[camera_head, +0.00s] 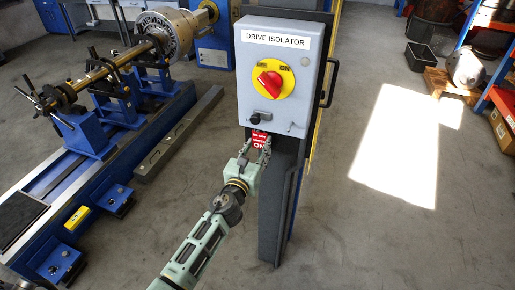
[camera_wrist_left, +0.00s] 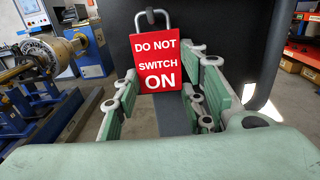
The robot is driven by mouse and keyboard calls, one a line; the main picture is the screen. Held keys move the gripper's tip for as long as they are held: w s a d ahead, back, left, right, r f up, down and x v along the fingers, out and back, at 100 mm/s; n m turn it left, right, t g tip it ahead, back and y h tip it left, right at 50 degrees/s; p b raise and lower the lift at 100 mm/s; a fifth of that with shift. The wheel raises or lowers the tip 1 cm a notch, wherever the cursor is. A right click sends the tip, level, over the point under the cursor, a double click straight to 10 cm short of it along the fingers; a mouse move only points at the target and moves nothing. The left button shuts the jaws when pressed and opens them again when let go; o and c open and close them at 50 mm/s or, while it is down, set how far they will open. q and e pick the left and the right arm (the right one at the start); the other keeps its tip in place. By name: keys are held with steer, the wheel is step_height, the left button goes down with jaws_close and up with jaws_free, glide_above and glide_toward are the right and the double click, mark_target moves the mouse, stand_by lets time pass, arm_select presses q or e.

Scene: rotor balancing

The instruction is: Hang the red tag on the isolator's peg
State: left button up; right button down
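The red tag (camera_head: 261,140) reads DO NOT SWITCH ON in the left wrist view (camera_wrist_left: 158,60), with a grey metal loop (camera_wrist_left: 152,14) upright at its top. My left gripper (camera_head: 255,153) has its fingers against the tag's two side edges and holds it upright. The grey isolator (camera_head: 246,88) has a red handle on a yellow disc. Its dark peg (camera_head: 256,118) sticks out low on the front. In the head view the tag is just below and slightly right of the peg. No peg shows inside the loop. My right gripper is not in view.
A dark post (camera_head: 276,212) stands below the isolator, with a black handle (camera_head: 331,82) on the right. A blue rotor machine (camera_head: 98,130) fills the left. Floor is clear to the right, up to a pallet (camera_head: 447,85) and shelves.

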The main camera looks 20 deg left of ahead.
arm_select(q)
steer(key=o, duration=0.5)
steer(key=shift+s, duration=0.1)
steer(key=s, duration=1.1)
steer(key=shift+s+a, duration=0.2)
steer(key=shift+s, duration=0.2)
steer(key=s+a+f+n+g, duration=0.1)
steer(key=s+f+n+g, duration=0.35)
steer(key=f, duration=0.75)
steer(key=s+a+f+n+g, duration=0.1)
steer(key=s+f+n, duration=0.5)
steer(key=f, duration=0.6)
steer(key=s+a+f+n+g, duration=0.1)
steer(key=s+f+n+g, duration=0.4)
steer(key=f, duration=0.7)
steer(key=s+f+n+g, duration=0.2)
steer(key=s+f+n, duration=0.4)
steer(key=s, duration=0.5)
steer(key=s+f+n+g, duration=0.2)
steer(key=s+f+n, duration=0.3)
steer(key=s, duration=0.5)
steer(key=s+f+n+g, duration=0.2)
steer(key=s+f+n, duration=0.4)
steer(key=s, duration=0.5)
steer(key=shift+s+f+n+y, duration=0.3)
steer(key=shift+s+n, duration=0.05)
steer(key=shift+n, duration=0.4)
steer(key=shift+a+g, duration=0.1)
steer(key=shift+g, duration=0.15)
